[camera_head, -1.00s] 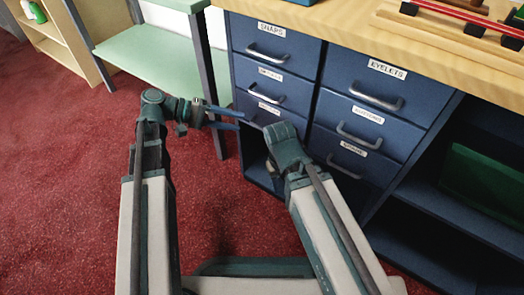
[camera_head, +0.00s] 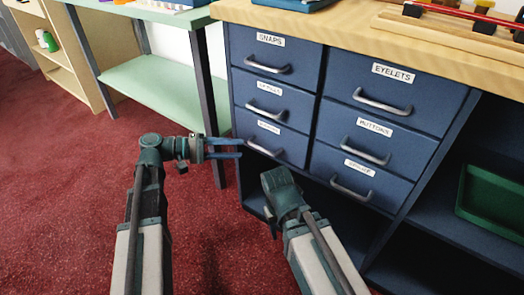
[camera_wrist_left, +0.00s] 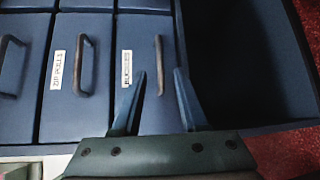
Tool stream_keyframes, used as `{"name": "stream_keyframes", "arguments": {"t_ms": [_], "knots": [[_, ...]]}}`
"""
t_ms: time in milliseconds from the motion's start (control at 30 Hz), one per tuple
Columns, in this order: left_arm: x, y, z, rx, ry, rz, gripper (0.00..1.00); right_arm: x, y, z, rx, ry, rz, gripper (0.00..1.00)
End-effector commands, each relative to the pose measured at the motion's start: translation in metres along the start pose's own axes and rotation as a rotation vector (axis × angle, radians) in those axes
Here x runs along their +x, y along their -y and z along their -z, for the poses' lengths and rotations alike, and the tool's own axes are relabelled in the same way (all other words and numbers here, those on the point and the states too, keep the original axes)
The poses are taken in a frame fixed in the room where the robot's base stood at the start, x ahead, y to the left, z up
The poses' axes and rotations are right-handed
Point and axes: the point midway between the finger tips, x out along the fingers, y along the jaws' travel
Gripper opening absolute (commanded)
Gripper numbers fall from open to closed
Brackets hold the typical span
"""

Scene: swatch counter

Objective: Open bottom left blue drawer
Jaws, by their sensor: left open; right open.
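The bottom left blue drawer (camera_head: 265,131) is shut, flush with the drawers above it. Its small label looks like BUCKLES in the left wrist view (camera_wrist_left: 127,67). It has a grey bar handle (camera_head: 263,150), which runs upright in the left wrist view (camera_wrist_left: 159,62). My left gripper (camera_head: 242,148) is open and empty, fingers pointing at the left end of this handle. In the left wrist view its fingertips (camera_wrist_left: 159,74) appear on either side of the handle's lower end; contact cannot be made out. My right arm stands in front of the cabinet; its gripper fingers are hidden.
The SNAPS (camera_head: 275,55) and ZIP PULLS (camera_head: 270,96) drawers are above, with the EYELETS drawer (camera_head: 390,85) and others to the right. All are shut. An open shelf space lies below. A green table (camera_head: 150,85) stands left; a green tray (camera_head: 490,205) sits on the right shelf.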

Motion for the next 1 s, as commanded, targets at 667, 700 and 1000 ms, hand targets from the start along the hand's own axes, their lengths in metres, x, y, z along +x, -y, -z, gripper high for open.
{"name": "stream_keyframes", "arguments": {"t_ms": [667,700,1000], "knots": [[0.086,0.0,0.0,0.0,0.001,0.001,0.43,0.013,0.001,0.001,0.0,0.0,0.0,0.5],[0.087,0.0,0.0,0.0,0.001,0.001,0.43,0.013,0.001,0.001,0.0,0.0,0.0,0.5],[0.086,0.0,0.0,0.0,0.0,0.0,0.28,0.013,0.001,0.001,0.0,0.0,0.0,0.5]]}}
